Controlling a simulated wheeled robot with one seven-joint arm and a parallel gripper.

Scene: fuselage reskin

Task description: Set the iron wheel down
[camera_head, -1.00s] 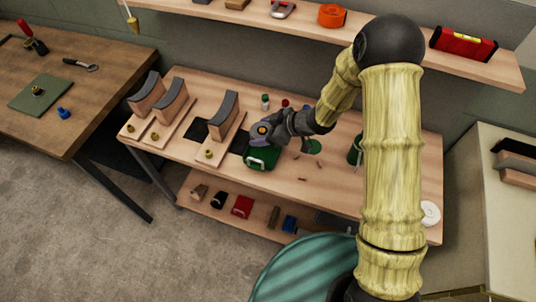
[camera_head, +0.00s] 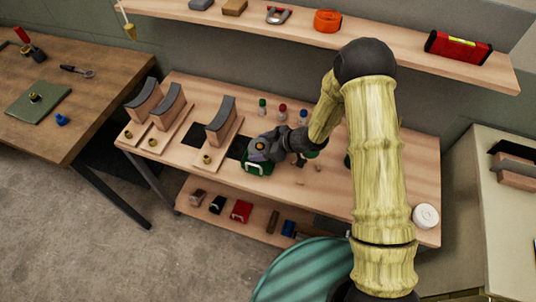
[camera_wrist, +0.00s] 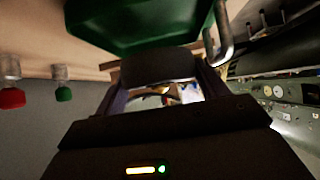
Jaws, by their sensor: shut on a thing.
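My gripper (camera_head: 259,151) is low over the workbench, right above a green tray-like thing (camera_head: 256,169) with a pale metal edge. In the wrist view, a dark rounded piece (camera_wrist: 158,66) sits between my two fingers; it appears to be the iron wheel, and my gripper is shut on it. My gripper hides most of the wheel in the head view. The green thing (camera_wrist: 140,25) shows close beyond the fingers, with a bent metal bar (camera_wrist: 224,38) beside it. I cannot tell whether the wheel touches it.
Wooden stands with dark curved tops (camera_head: 220,118) are on the bench to the left. Small capped bottles (camera_head: 282,114) stand behind my gripper. A white round thing (camera_head: 425,216) lies at the right end. A shelf (camera_head: 390,44) runs above the back. A lower shelf holds several small things.

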